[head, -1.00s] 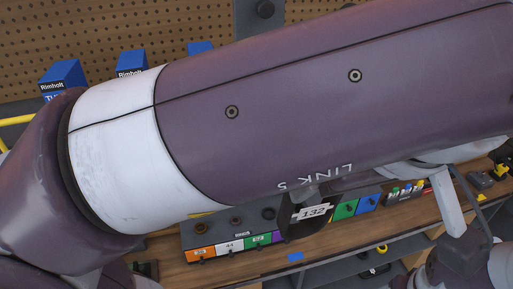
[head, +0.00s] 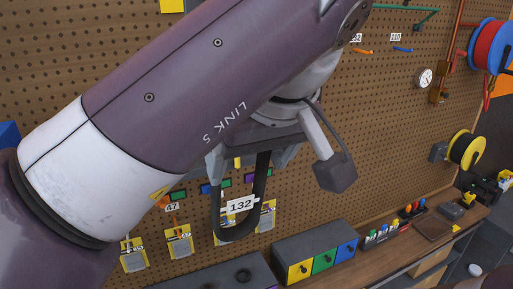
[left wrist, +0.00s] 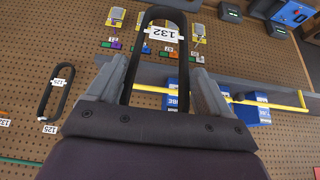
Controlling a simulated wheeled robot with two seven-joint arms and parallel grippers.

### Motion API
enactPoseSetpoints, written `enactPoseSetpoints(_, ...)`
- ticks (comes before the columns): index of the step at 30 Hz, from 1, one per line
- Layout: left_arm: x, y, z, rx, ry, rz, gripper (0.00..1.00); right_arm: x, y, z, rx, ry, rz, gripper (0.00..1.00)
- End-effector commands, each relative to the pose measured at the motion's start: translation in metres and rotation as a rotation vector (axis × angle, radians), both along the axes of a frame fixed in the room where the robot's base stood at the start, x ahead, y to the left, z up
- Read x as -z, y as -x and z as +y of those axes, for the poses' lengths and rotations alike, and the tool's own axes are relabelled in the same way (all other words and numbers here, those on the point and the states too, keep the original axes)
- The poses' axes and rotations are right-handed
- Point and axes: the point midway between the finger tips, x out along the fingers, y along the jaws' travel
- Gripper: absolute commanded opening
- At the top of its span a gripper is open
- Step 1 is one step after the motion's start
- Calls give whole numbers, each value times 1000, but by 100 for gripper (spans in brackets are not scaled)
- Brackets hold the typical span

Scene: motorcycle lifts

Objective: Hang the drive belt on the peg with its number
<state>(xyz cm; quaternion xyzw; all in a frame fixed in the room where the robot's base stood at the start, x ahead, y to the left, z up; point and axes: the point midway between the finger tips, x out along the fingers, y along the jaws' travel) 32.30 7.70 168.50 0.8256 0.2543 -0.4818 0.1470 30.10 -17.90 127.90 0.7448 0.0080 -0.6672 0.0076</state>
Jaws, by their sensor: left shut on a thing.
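My left gripper (head: 248,160) is shut on a black drive belt (head: 259,190). The belt hangs as a long loop below the fingers, with a white tag (head: 240,204) reading 132. In the left wrist view the belt (left wrist: 184,80) stretches out from between the fingers (left wrist: 158,92), its tag (left wrist: 163,31) upside down. A second black belt (left wrist: 45,103) hangs on the pegboard at left, beside a label (left wrist: 50,129) reading 125. Another label (left wrist: 6,122) is cut off by the edge. My right gripper is not in view.
The pegboard (head: 330,130) fills the background. An orange peg (head: 362,51) with a half-hidden label and a blue peg (head: 402,49) labelled 110 are at upper right. Drawer boxes (head: 315,255) stand on the bench (head: 430,235). A yellow rail (left wrist: 270,104) shows in the wrist view.

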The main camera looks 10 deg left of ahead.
Motion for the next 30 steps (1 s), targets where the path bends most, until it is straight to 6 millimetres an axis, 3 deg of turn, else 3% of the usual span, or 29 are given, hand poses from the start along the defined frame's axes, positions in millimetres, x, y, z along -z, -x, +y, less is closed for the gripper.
enactPoseSetpoints(1,-11,-10,9,-7,1,-1,15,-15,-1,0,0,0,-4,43)
enactPoseSetpoints(13,-9,-63,45,-4,0,0,15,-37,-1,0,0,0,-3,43)
enactPoseSetpoints(14,-6,-65,45,-1,1,1,15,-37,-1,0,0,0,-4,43)
enactPoseSetpoints(15,0,-64,44,2,0,0,6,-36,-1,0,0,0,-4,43)
enactPoseSetpoints(30,14,-63,43,2,2,-3,6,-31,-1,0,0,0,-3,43)
